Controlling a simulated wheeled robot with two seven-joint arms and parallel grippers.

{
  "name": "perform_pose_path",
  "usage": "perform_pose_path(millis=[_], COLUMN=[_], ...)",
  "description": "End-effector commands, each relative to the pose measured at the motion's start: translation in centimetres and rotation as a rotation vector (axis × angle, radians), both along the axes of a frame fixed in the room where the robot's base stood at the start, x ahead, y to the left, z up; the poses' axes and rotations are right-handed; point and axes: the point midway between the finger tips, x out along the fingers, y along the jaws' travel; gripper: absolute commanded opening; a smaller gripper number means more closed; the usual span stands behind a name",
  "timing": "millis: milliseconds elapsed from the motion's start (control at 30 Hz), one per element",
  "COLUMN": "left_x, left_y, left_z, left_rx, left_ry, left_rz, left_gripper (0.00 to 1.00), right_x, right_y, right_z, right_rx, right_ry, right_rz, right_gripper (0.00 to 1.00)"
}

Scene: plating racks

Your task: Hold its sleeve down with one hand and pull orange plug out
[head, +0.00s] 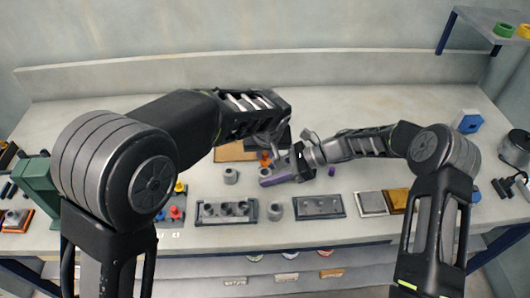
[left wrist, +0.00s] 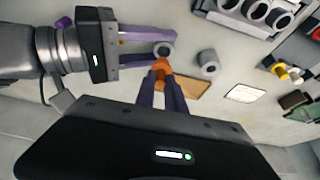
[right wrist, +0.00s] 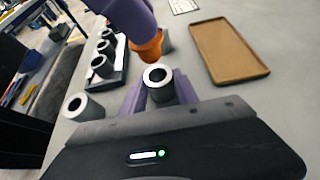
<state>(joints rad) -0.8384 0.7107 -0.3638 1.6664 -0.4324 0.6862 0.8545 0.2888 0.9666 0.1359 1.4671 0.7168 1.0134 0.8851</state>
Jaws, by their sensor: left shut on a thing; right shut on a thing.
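The orange plug (head: 265,158) is between the purple fingers of my left gripper (head: 268,148), which is shut on it. The plug also shows in the left wrist view (left wrist: 161,68) and right wrist view (right wrist: 149,48). My right gripper (head: 270,177) is shut on a grey sleeve (right wrist: 158,77) with its open hole facing up. The sleeve also shows in the left wrist view (left wrist: 163,49), beyond the plug. The hole looks empty, and the plug appears clear of it, just beside and above the rim. In the head view the held sleeve is mostly hidden.
A brown tray (right wrist: 225,48) lies beside the hands. Loose grey sleeves (head: 230,176) (head: 275,211) stand nearby on the table. Red, yellow and blue pieces (head: 176,212) stand at left.

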Motion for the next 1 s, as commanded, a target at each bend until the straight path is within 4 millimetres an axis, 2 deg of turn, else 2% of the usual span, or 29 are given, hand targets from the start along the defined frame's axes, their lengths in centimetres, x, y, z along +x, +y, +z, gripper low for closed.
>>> perform_pose_path(millis=[33,333,567,733,867,1000], left_x=[0.0,0.0,0.0,0.0,0.0,0.0], left_y=[0.0,0.0,0.0,0.0,0.0,0.0], left_z=[0.0,0.0,0.0,0.0,0.0,0.0], left_rx=[0.000,0.000,0.000,0.000,0.000,0.000], left_ry=[0.000,0.000,0.000,0.000,0.000,0.000], left_rz=[0.000,0.000,0.000,0.000,0.000,0.000], left_gripper=[0.00,0.00,0.00,0.00,0.00,0.00], right_x=[0.0,0.0,0.0,0.1,0.1,0.1], right_y=[0.0,0.0,0.0,-0.8,-2.3,-4.8], right_z=[0.0,0.0,0.0,0.4,1.3,2.6], right_rx=[0.000,0.000,0.000,-0.001,-0.001,-0.002], right_ry=[0.000,0.000,0.000,-0.002,-0.002,-0.004], right_rz=[0.001,0.000,0.000,-0.002,-0.002,-0.003], right_gripper=[0.39,0.62,0.62,0.62,0.62,0.62])
